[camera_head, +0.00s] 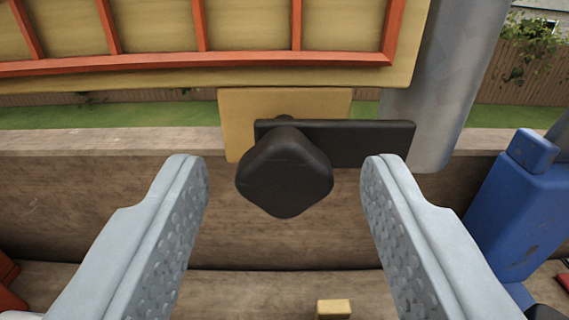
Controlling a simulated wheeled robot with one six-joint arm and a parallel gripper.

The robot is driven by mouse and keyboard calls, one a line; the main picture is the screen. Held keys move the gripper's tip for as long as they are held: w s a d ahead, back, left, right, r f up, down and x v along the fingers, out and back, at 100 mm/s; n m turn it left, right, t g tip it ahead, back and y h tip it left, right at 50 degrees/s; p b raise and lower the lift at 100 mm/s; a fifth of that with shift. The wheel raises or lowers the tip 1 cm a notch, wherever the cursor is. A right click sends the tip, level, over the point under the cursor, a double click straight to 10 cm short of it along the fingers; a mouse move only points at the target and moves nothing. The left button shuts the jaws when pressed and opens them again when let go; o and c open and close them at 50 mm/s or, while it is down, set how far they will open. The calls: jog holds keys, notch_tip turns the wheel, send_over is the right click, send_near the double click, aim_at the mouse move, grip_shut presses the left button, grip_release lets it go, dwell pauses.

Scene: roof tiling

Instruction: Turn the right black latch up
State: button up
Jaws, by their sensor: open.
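The black latch (362,143) is in the upper middle of the head camera view. Its flat bar lies level and points right, its far end in front of a grey post. Its rounded black knob (285,174) faces me at the bar's left end. The latch is mounted on a tan plate (240,110) below the roof panel. My gripper (284,180) is open, with one grey finger to the left of the knob and one to the right. A gap shows on both sides, and the gripper holds nothing.
The tan roof panel (250,25) with orange battens is above the latch. The grey post (445,90) stands right of it. A blue object (525,205) is at the right edge. A small yellow block (333,309) lies below, on a brown wooden surface.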

jog(key=c, duration=1)
jog(key=shift+n, duration=0.3)
jog(key=n, duration=0.3)
jog(key=shift+n, duration=0.4)
jog(key=n, duration=0.4)
jog(key=shift+n, duration=0.3)
jog(key=n, duration=0.4)
jog(key=shift+n, duration=2.5)
